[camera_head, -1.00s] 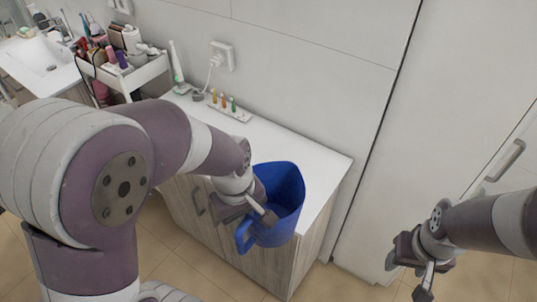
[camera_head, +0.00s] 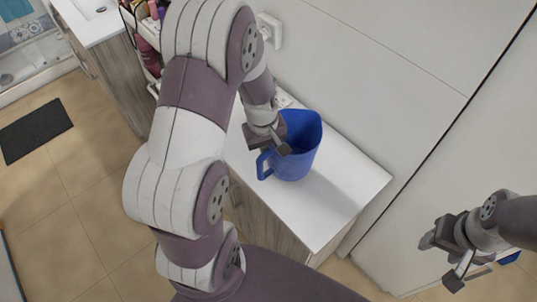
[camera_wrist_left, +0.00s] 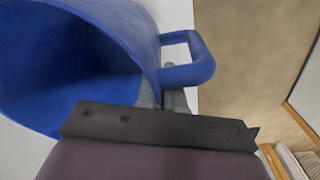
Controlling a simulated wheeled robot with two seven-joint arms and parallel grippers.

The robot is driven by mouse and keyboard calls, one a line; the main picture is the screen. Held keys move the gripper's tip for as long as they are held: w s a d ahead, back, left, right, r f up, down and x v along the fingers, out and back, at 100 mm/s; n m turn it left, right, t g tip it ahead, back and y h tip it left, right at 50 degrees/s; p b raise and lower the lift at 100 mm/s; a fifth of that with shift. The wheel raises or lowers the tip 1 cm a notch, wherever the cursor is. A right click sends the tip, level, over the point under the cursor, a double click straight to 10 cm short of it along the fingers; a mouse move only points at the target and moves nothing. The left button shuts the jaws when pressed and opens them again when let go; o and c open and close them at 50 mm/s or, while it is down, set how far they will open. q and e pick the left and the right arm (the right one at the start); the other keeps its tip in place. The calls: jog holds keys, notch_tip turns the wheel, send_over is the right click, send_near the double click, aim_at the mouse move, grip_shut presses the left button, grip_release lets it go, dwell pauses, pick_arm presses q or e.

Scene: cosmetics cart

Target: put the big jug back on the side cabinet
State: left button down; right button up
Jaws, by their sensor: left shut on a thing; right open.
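The big blue jug (camera_head: 300,145) is upright at the white top of the side cabinet (camera_head: 345,190) in the head view. I cannot tell whether its base touches the top. My left gripper (camera_head: 276,150) is shut on the jug's handle side. In the left wrist view the jug (camera_wrist_left: 75,60) fills the upper left, its handle beside the dark gripper body (camera_wrist_left: 160,125); the fingers are mostly hidden. My right gripper (camera_head: 450,262) is open and empty at the lower right, away from the cabinet.
A wall socket with a plug (camera_head: 268,28) is behind the cabinet. A cart with cosmetics (camera_head: 140,15) stands at the upper left, partly hidden by my left arm. The cabinet top right of the jug is clear. A dark mat (camera_head: 36,130) lies on the floor.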

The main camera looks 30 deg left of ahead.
pick_arm(q)
notch_tip(320, 180, down, 4)
jog(key=shift+f, duration=0.2)
jog(key=c, duration=1.3)
grip_release()
jog(key=shift+s+r, duration=0.1)
notch_tip(320, 180, up, 12)
jog(key=b, duration=0.1)
jog(key=shift+s+d+f+m+t+y+b, duration=0.1)
jog(key=shift+s+d+f+m+b, duration=0.25)
jog(key=shift+s+d+m, duration=1.1)
jog(key=shift+s+d+f+m+t+y+b, duration=0.1)
jog(key=shift+s+d+f+m, duration=0.4)
jog(key=shift+s+d+m, duration=0.9)
jog(key=shift+s+d+f+m+t+y+b, duration=0.1)
jog(key=shift+s+d+f+m+b, duration=0.3)
jog(key=shift+s+m, duration=1.2)
